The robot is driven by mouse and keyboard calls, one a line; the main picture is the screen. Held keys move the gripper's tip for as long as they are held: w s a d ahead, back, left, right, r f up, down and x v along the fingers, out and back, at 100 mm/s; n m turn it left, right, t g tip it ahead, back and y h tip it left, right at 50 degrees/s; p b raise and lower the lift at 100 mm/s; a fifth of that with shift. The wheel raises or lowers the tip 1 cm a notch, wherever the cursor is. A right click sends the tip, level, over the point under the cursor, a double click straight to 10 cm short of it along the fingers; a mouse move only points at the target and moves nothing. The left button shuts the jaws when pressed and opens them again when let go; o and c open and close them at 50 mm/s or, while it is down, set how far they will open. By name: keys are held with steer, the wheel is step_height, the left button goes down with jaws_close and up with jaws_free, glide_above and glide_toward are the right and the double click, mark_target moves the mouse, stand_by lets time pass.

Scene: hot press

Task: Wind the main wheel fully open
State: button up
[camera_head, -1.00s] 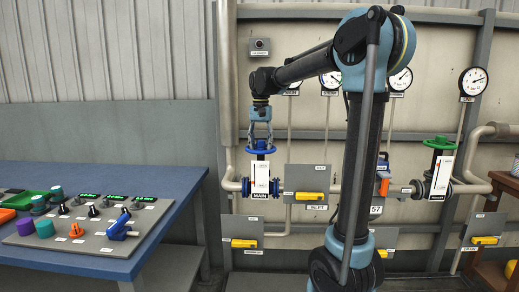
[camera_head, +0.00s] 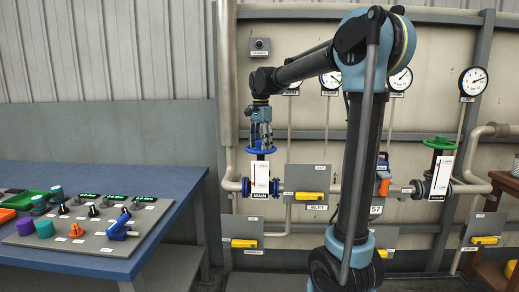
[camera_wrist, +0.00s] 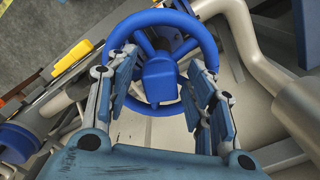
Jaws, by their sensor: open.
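The main wheel (camera_head: 261,150) is a blue handwheel lying flat on top of a valve with a white scale plate (camera_head: 261,175) and a label reading MAIN. In the wrist view the blue wheel (camera_wrist: 206,38) fills the upper middle, with a blue hub block at its centre. My gripper (camera_head: 260,140) points down just above the wheel. In the wrist view my gripper (camera_wrist: 165,95) is open, its fingers on either side of the hub, over the near part of the rim. Whether the fingers touch the wheel cannot be told.
A grey box with a yellow handle (camera_head: 312,196) stands right of the main valve. A green handwheel (camera_head: 440,143) sits farther right. A blue table (camera_head: 100,176) with a control panel is at left. Pipes (camera_wrist: 244,42) run close to the wheel.

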steer(key=m, duration=0.5)
steer(key=shift+m, duration=2.5)
